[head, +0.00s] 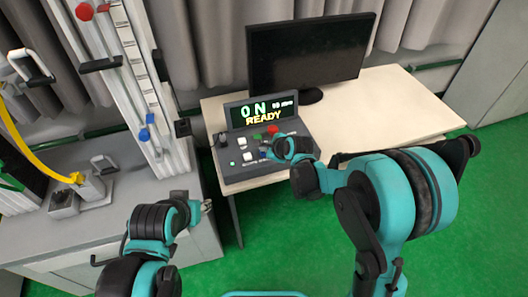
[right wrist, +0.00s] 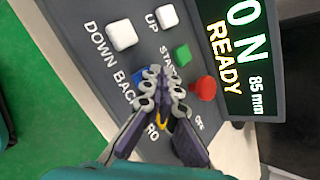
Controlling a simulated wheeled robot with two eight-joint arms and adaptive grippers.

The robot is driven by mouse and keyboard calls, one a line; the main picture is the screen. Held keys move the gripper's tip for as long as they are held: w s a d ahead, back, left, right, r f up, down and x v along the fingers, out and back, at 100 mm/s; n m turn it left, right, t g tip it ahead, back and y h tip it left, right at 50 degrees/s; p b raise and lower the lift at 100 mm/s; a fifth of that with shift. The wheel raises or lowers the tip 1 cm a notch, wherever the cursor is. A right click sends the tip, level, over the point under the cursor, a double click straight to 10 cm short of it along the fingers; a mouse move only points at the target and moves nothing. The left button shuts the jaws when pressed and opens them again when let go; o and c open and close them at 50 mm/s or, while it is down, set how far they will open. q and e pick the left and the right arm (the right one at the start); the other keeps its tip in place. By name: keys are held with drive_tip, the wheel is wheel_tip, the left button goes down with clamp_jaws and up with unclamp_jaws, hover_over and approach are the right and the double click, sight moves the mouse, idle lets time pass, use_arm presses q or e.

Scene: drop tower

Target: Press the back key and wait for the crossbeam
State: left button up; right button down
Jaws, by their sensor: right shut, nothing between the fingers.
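The control panel (head: 235,172) stands on the desk, its display (head: 262,110) showing "0 N" and "READY". The blue back key (right wrist: 139,75) shows partly in the right wrist view, beside the fingertips and partly covered by them. My right gripper (right wrist: 161,76) is shut and empty, low over the panel; I cannot tell whether it touches the key. It also shows over the panel in the head view (head: 268,153). A dark bar (head: 101,64) sits across the tower (head: 120,75); it may be the crossbeam. My left gripper (head: 203,206) is at lower left, its fingers unclear.
White down (right wrist: 122,36) and up (right wrist: 167,15) keys, a green start key (right wrist: 183,55), a red button (right wrist: 205,88) and a yellow key (right wrist: 162,125) lie close around the fingers. A monitor (head: 310,52) stands behind the panel. The desk's right side (head: 410,105) is clear.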

drive_tip(key=shift+f+b, duration=0.4)
drive_tip(key=shift+f, duration=0.15)
idle(0.4)
drive_tip(key=shift+r, duration=0.1)
drive_tip(key=shift+r+p, duration=0.7)
drive_tip(key=shift+r, duration=0.15)
wheel_tip(320, 180, up, 5)
drive_tip(key=p, duration=0.4)
drive_tip(key=shift+r, duration=0.1)
idle(0.4)
